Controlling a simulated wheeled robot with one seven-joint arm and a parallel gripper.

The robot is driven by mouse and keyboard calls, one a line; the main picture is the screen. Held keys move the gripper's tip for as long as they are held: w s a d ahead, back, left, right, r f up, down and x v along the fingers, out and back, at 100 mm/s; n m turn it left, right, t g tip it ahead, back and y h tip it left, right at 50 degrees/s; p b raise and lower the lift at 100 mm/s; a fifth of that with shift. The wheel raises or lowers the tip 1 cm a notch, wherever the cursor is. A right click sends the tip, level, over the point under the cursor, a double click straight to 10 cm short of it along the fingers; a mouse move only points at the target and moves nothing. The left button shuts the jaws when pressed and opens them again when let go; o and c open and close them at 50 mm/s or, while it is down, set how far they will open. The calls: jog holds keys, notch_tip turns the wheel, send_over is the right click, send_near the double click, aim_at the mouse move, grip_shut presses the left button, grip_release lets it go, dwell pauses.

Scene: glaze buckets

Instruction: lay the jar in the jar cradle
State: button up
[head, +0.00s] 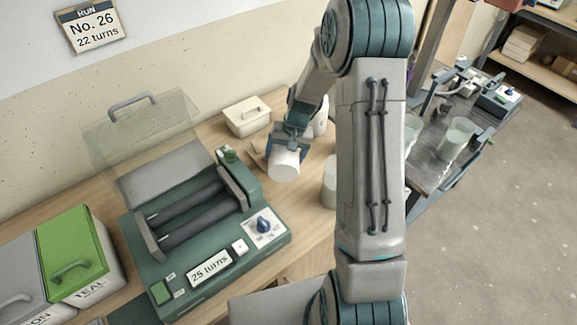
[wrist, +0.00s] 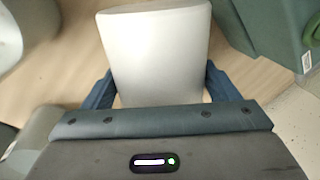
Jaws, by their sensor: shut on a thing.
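The jar (head: 285,166) is a plain pale cylinder, held above the wooden bench in the head view. My gripper (head: 287,147) is shut on it, with blue fingers at its sides. In the wrist view the jar (wrist: 157,45) sticks out beyond the fingers, its far end near the top edge. Left of the jar is a green machine (head: 275,252) with two dark parallel rollers (head: 190,210), open on top. A small wooden piece (head: 257,156) lies beside my gripper, partly hidden; I cannot tell which of these is the jar cradle.
A clear lid (head: 135,125) stands raised behind the machine. A cream lidded box (head: 246,117) is at the back. Pale containers (head: 329,185) stand right of the jar, partly behind my arm.

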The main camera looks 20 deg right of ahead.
jog(key=w+a+r+m+t+h+b, duration=0.1)
jog(key=w+r+m+t+b, duration=0.2)
jog(key=w+m, duration=0.7)
notch_tip(320, 180, up, 2)
jog(key=w, duration=0.2)
jog(key=shift+w+b, duration=0.3)
jog(key=shift+w, duration=0.05)
jog(key=shift+a, duration=0.1)
jog(key=shift+f+b, duration=3.2)
jog(key=shift+f, duration=1.45)
